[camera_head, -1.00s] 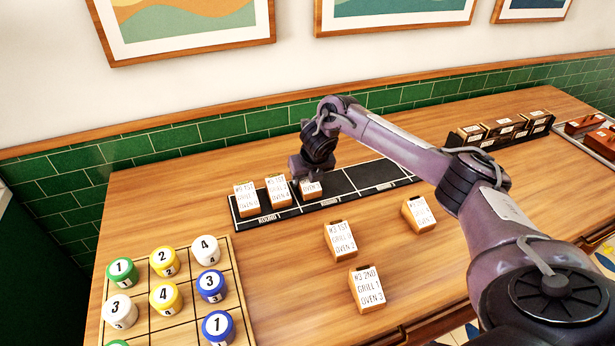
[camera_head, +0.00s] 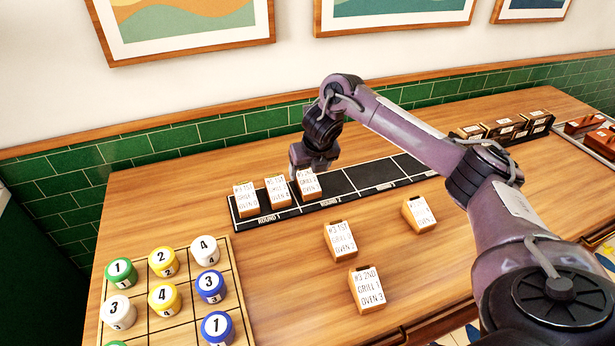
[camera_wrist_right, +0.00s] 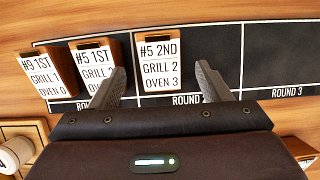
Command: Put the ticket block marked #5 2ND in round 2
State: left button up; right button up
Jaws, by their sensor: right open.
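The ticket block marked #5 2ND (camera_wrist_right: 160,62) stands upright on the black strip (camera_wrist_right: 215,65), in the left part of the ROUND 2 section. In the head view the same block (camera_head: 308,185) is third from the left on the strip. My left gripper is not in view.
Blocks marked #9 1ST (camera_wrist_right: 40,72) and #5 1ST (camera_wrist_right: 97,68) stand in ROUND 1, close to the left. Three loose blocks, including #3 2ND (camera_head: 367,289), stand on the table in front. Strip sections to the right are empty. A grid board (camera_head: 240,300) with numbered pieces is at left.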

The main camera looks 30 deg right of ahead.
aim_at(312, 192)
jog(key=p+v, duration=0.2)
jog(key=v, duration=0.5)
jog(key=shift+p, duration=0.4)
